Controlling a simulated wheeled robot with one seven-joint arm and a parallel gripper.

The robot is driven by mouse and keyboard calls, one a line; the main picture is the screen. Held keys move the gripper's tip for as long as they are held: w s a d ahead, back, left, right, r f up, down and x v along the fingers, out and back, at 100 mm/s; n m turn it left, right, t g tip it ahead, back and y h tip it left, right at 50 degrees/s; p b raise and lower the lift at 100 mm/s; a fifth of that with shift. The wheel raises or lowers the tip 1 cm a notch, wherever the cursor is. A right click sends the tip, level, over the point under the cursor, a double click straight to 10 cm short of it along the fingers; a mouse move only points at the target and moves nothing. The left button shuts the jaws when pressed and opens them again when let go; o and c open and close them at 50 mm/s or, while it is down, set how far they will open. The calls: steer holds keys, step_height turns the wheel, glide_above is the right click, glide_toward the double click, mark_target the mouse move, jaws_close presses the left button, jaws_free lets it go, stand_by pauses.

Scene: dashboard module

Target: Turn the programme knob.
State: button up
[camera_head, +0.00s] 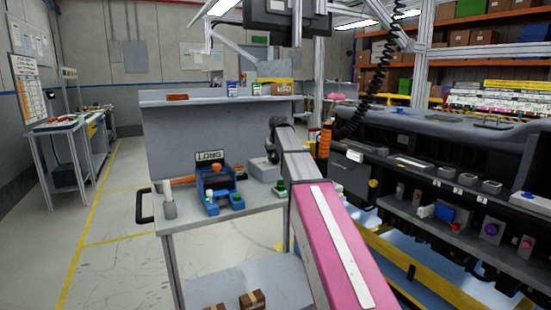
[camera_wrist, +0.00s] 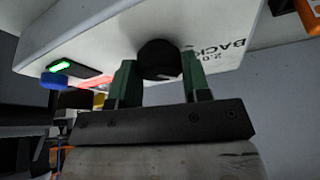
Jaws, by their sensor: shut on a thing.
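In the wrist view a round black knob (camera_wrist: 158,60) sits on the face of a white box (camera_wrist: 90,35) with dark printed lettering that reads "BACK" and "2.0". My gripper (camera_wrist: 160,78) has its two green fingers on either side of the knob, shut on it. The face of the box looks tilted in this view. In the head view my pink arm reaches forward over the bench; the gripper and the knob are hidden or too small to make out there.
The box also carries a green-lit switch (camera_wrist: 77,68) and a blue button (camera_wrist: 54,80). In the head view a blue fixture (camera_head: 212,190) stands on the grey bench, left of my arm. The dark dashboard module (camera_head: 420,165) fills the right. Open floor (camera_head: 110,270) lies left.

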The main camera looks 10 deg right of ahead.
steer(key=shift+m+h, duration=0.3)
steer(key=shift+m, duration=0.6)
steer(key=o, duration=0.9)
steer(key=v, duration=1.1)
steer(key=shift+a, duration=0.1)
